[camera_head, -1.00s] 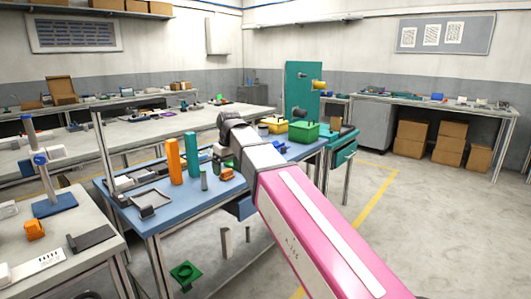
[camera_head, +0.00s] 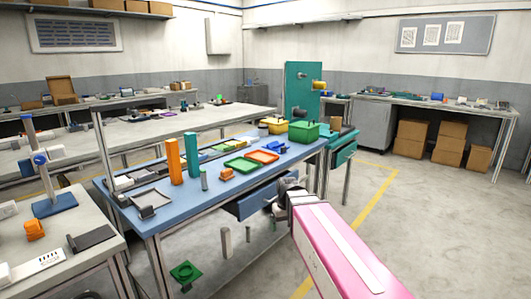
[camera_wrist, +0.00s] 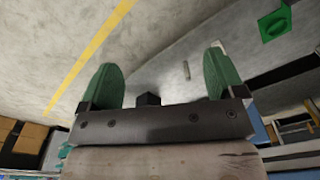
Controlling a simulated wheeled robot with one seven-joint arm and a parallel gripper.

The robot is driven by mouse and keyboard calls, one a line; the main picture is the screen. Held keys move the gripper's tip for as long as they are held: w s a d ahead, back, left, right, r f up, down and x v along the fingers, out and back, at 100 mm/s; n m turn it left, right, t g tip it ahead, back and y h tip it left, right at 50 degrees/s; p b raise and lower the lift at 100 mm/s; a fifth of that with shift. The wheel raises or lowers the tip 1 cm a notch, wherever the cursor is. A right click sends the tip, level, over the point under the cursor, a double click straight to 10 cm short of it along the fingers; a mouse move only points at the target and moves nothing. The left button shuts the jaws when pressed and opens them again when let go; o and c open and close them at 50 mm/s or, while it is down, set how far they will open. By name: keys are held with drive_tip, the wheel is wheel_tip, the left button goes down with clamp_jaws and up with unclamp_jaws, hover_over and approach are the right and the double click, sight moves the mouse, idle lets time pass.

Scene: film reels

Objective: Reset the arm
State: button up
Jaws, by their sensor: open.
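My gripper (camera_wrist: 160,62) shows in the wrist view with its two green fingers spread wide apart and only floor between their tips. It is open and empty. In the head view my pink arm reaches from the lower right to the front side of the blue workbench (camera_head: 165,220). The wrist end is beside the bench's blue drawer front, below the level of the top. The fingers are too small and dark to make out there. Whether the wrist touches the drawer front cannot be told.
On the bench stand an orange post (camera_head: 173,161), a teal post (camera_head: 191,156), green tray (camera_head: 241,164), orange tray (camera_head: 262,157) and green bin (camera_head: 303,132). A green piece (camera_head: 185,272) lies on the floor; it also shows in the wrist view (camera_wrist: 275,24). Floor at right is open.

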drive_tip(key=s+d+f+m, duration=0.3)
drive_tip(key=s+d+f, duration=0.5)
drive_tip(key=d+f, duration=0.3)
drive_tip(key=shift+g, duration=0.3)
